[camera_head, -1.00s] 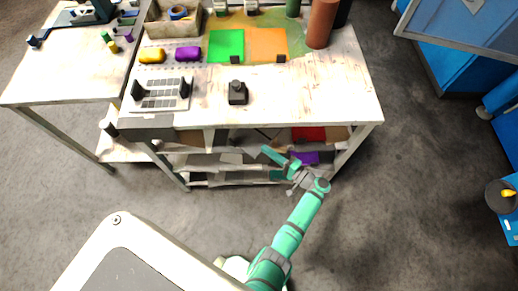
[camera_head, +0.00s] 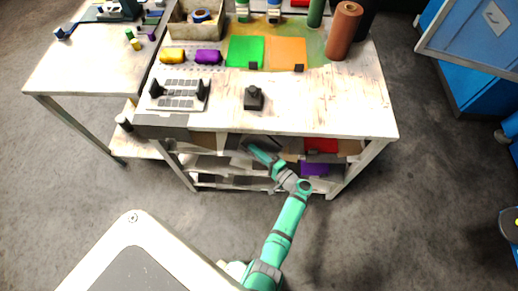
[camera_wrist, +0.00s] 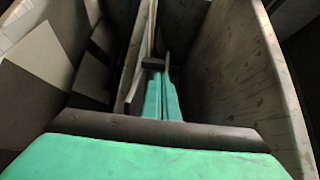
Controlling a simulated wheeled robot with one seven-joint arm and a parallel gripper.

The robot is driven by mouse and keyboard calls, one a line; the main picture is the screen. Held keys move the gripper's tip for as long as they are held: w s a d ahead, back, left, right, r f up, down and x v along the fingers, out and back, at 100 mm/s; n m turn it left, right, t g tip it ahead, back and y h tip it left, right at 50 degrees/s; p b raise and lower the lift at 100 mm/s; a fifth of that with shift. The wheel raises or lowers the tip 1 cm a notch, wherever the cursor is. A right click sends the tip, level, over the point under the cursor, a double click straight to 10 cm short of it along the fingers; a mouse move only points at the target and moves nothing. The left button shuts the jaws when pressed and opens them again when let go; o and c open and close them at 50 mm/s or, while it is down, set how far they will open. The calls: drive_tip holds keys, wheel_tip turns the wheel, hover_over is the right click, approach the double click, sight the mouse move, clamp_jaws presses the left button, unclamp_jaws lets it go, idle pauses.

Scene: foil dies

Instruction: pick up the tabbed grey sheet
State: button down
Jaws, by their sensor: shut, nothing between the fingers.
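My gripper (camera_wrist: 163,95) is shut, its green fingers close together between upright panels in the wrist view. In the head view my gripper (camera_head: 256,151) reaches under the front edge of the workbench, into the shelf space. In the wrist view a thin pale sheet (camera_wrist: 139,76) stands nearly edge-on just left of the fingers, with a small dark block by the fingertips; I cannot tell whether that block is its tab, or whether they touch. A dark grey sheet (camera_head: 262,141) shows under the bench top in the head view. Which one is the tabbed grey sheet is unclear.
A broad worn panel (camera_wrist: 245,70) stands close on the right of the fingers; grey and white sheets (camera_wrist: 42,55) lie on the left. Red (camera_head: 321,145) and purple (camera_head: 314,169) sheets sit in the shelves. Green (camera_head: 245,50) and orange (camera_head: 287,51) sheets lie on the bench top.

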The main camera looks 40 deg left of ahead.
drive_tip(key=s, duration=0.1)
drive_tip(key=s+a, duration=0.1)
drive_tip(key=s, duration=0.1)
drive_tip(key=s+a, duration=0.1)
drive_tip(key=s, duration=0.1)
idle(0.4)
drive_tip(key=shift+w, duration=0.15)
